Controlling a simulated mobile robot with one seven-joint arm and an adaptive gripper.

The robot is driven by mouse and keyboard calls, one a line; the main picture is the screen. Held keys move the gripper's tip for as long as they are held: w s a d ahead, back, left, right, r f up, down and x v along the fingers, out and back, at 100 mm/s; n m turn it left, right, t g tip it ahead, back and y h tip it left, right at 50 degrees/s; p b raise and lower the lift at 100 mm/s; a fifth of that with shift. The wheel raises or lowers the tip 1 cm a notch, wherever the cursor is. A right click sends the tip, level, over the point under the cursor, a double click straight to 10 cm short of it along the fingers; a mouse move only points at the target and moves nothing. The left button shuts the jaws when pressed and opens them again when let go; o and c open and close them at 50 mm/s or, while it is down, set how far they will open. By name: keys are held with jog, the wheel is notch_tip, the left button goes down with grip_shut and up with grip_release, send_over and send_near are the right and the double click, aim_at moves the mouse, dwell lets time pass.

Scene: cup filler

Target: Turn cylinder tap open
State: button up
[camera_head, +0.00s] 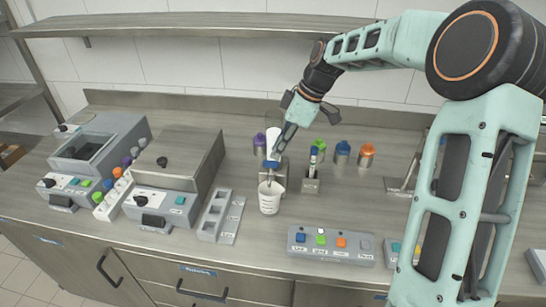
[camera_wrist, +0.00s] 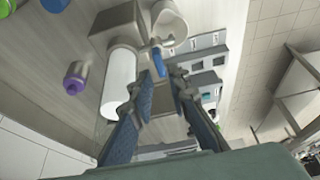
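The cylinder (camera_head: 270,149) is white and stands upright at the middle of the counter; it also shows in the wrist view (camera_wrist: 119,82). Its blue tap (camera_wrist: 157,57) sticks out at its lower front, above a white cup (camera_head: 270,200), which shows in the wrist view (camera_wrist: 169,20) too. My gripper (camera_wrist: 160,76) is open, its two blue-grey fingers apart. The tap lies just beyond and between the fingertips in the wrist view; I cannot tell whether they touch it. In the head view my gripper (camera_head: 281,149) partly hides the cylinder and tap.
Several capped containers, one orange (camera_head: 366,155), stand behind and right of the cylinder. A small holder (camera_head: 310,185) stands right of the cup. A button panel (camera_head: 331,245) lies at the front, and a grey compartment tray (camera_head: 221,216) lies left. Machines fill the left side.

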aim_at(271, 161)
jog(key=shift+x, duration=2.25)
jog(key=shift+c, duration=0.3)
grip_shut()
